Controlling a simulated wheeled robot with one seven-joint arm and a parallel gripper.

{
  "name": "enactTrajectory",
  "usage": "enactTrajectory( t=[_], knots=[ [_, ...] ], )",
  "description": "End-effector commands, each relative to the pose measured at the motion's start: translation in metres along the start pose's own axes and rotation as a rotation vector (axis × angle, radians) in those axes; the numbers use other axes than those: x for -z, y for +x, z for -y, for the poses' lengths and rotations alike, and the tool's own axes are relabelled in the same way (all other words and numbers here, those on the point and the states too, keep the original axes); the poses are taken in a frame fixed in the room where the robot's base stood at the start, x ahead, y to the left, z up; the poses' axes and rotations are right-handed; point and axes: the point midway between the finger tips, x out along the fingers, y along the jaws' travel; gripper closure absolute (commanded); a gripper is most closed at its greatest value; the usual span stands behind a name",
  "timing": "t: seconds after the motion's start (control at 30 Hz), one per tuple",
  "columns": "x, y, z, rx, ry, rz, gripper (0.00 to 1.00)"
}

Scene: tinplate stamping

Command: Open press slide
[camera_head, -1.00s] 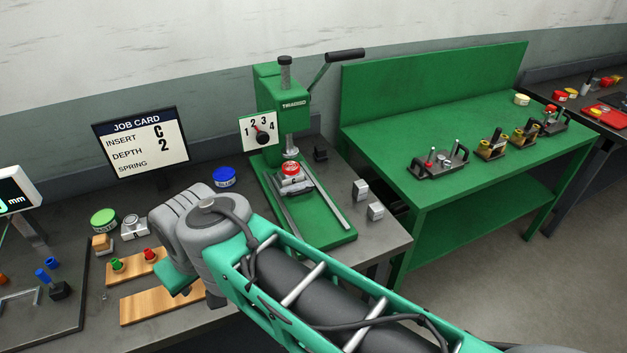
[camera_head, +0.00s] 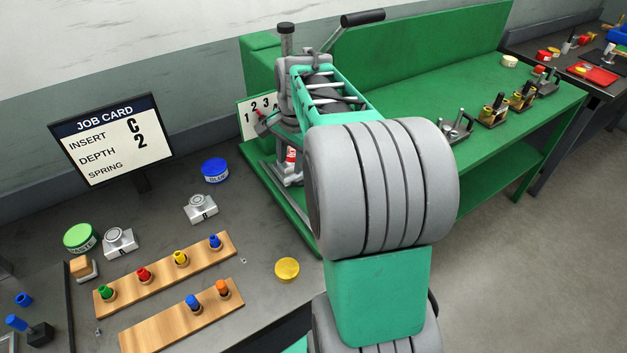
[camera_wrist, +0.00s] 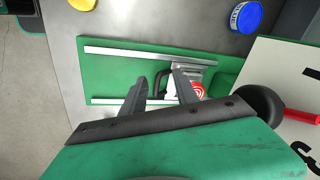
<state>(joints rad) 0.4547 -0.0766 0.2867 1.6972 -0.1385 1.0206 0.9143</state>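The green press base (camera_wrist: 112,72) with two pale rails lies below my gripper in the wrist view. The press slide (camera_wrist: 186,68), a metal carriage with a dark loop handle (camera_wrist: 161,84), sits toward the right end of the rails. A red and white tin (camera_wrist: 198,90) is on it, partly hidden by a finger. My gripper (camera_wrist: 160,82) is open, its two fingers on either side of the handle in the picture; I cannot tell whether they touch it. In the head view my arm hides most of the press; its base (camera_head: 262,185) and the tin (camera_head: 291,156) show.
The press lever (camera_head: 362,18) stands up behind my arm. A dial card (camera_wrist: 280,70) with a dark knob (camera_wrist: 262,104) is close to my gripper's right. A blue tin (camera_head: 215,170), a yellow tin (camera_head: 287,268) and wooden peg strips (camera_head: 165,270) lie on the bench left.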

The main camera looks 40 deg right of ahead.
Motion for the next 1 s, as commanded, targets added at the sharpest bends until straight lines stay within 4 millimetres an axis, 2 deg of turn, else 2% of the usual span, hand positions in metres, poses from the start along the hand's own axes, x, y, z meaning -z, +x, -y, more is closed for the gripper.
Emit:
enactTrajectory(
  t=[0.03,0.1,0.2,0.37,0.63,0.8,1.0],
  knots=[
    [0.028,0.022,-0.008,-0.016,0.128,0.008,0.64],
    [0.056,0.038,-0.015,-0.03,0.27,0.015,0.64],
    [0.077,0.051,-0.021,-0.041,0.385,0.02,0.64],
    [0.078,0.068,-0.022,-0.044,0.408,0.022,0.64],
    [0.076,0.116,-0.022,-0.042,0.402,0.021,0.64],
    [0.076,0.127,-0.022,-0.039,0.401,0.018,0.64],
    [0.076,0.127,-0.022,-0.039,0.401,0.018,0.66]
  ],
)
